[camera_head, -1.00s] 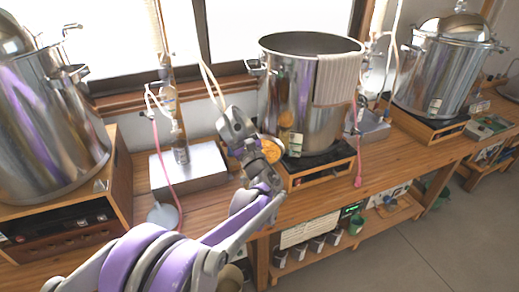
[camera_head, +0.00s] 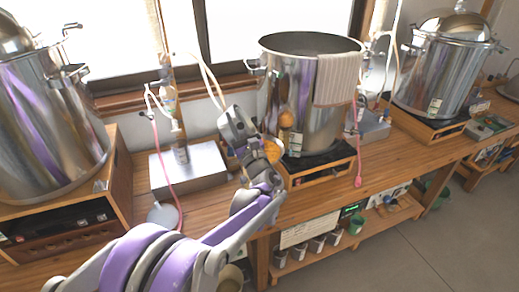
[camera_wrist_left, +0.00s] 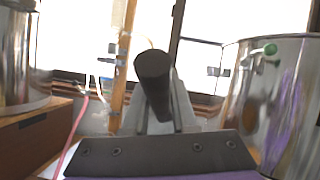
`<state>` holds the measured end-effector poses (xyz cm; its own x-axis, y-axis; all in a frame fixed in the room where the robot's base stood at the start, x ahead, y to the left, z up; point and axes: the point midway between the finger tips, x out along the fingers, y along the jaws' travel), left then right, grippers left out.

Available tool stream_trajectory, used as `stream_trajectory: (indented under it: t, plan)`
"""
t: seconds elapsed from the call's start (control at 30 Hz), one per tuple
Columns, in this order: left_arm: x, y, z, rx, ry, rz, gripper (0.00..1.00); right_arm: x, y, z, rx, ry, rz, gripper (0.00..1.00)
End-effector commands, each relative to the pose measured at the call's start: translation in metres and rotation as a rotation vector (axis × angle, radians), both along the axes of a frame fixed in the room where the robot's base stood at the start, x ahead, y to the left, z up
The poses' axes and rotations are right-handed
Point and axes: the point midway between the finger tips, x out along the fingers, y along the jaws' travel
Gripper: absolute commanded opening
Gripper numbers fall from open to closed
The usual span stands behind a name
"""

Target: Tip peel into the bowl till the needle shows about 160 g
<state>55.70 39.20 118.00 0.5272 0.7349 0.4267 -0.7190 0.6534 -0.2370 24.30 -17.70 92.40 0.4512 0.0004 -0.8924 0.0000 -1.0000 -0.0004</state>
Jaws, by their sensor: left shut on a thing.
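My left gripper (camera_head: 232,124) is raised over the bench in front of the middle pot. In the left wrist view it is shut on a dark round handle (camera_wrist_left: 154,85). Orange peel (camera_head: 273,150) shows just right of the gripper, close to the pot's front. The vessel around the peel is mostly hidden by my gripper and arm; I take it to be what the handle belongs to, but the join is hidden. I cannot make out the weighing bowl or a needle. My right gripper is out of view.
The middle steel pot (camera_head: 300,85) has a cloth (camera_head: 336,78) over its rim and an orange patch on its wall, seemingly a reflection. A steel box (camera_head: 205,168) with a post stands left of my gripper. Other large pots stand left and right (camera_head: 440,75).

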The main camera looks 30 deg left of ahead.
Motion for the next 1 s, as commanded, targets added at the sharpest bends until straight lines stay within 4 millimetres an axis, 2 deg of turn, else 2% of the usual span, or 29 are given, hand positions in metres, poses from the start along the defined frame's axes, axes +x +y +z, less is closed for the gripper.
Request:
stream_trajectory:
  t: [1.0]
  plan:
    - [0.0046, -0.0064, -0.0015, 0.05, 0.036, 0.0, 0.0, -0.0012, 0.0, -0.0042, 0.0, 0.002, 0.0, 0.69]
